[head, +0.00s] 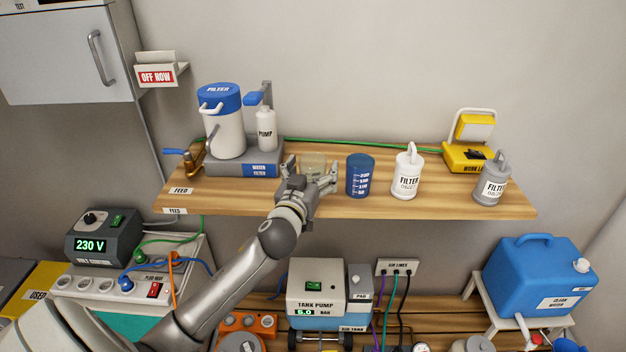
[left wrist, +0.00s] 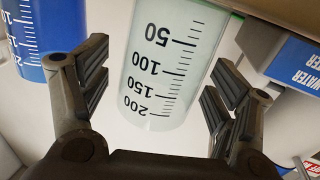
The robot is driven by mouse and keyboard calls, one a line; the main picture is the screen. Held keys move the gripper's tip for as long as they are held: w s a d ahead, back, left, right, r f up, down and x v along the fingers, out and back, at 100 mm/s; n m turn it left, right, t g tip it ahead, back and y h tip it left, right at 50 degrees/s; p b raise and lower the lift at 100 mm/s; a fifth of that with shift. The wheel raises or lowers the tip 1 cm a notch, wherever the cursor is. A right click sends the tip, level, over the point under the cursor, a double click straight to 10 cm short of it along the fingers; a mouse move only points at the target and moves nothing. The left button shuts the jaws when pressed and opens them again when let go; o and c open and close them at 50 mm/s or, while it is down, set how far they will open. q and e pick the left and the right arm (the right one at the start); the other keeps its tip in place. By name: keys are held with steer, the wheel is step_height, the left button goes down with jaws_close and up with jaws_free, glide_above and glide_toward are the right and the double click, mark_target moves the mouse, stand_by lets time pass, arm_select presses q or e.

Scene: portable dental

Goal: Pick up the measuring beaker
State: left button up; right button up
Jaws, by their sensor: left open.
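A clear, pale measuring beaker (head: 313,160) stands on the wooden shelf, partly hidden by my left gripper (head: 311,178) in the head view. In the left wrist view the beaker (left wrist: 172,65) appears upside down, with black marks from 50 to 200. It lies between the two open fingers of my left gripper (left wrist: 158,85). A gap shows on each side, so the fingers do not seem to touch it. A blue beaker (head: 360,177) with white marks stands just right of it; it also shows in the left wrist view (left wrist: 32,35). My right gripper is not in view.
The wooden shelf (head: 450,205) also holds a water filter base (head: 245,169) to the left, with a pump bottle (head: 266,130). A tank pump (head: 315,285) is below.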

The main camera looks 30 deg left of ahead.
arm_select(q)
steer(key=shift+w, duration=0.25)
steer(key=shift+r, duration=0.1)
steer(key=c, duration=1)
steer(key=shift+o, duration=0.2)
